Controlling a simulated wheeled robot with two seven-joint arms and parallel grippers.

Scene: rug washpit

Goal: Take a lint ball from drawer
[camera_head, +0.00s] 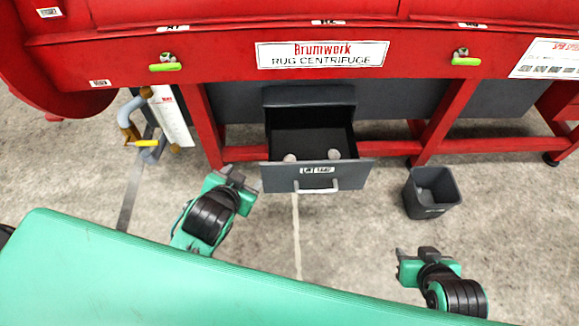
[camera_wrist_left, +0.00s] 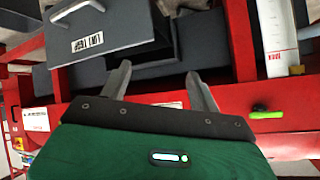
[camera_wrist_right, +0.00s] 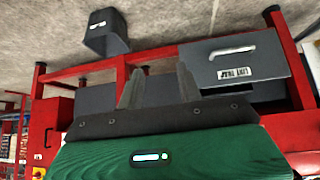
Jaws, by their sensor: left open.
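The grey lint drawer (camera_head: 317,178) is pulled out below the red rug centrifuge. Two pale lint balls, one on the left (camera_head: 290,158) and one on the right (camera_head: 334,154), lie inside near its front wall. My left gripper (camera_head: 238,176) is just left of the drawer front, open and empty; its fingers (camera_wrist_left: 158,82) also show in the left wrist view with the drawer (camera_wrist_left: 95,45) beyond them. My right gripper (camera_head: 408,262) is low at the right, apart from the drawer. In the right wrist view its fingers (camera_wrist_right: 158,88) stand apart with nothing between them.
A dark grey bin (camera_head: 433,192) stands on the floor right of the drawer. The red centrifuge frame (camera_head: 440,120) has legs on both sides of the drawer. A pipe with a yellow handle (camera_head: 140,142) is at the left. The floor before the drawer is clear.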

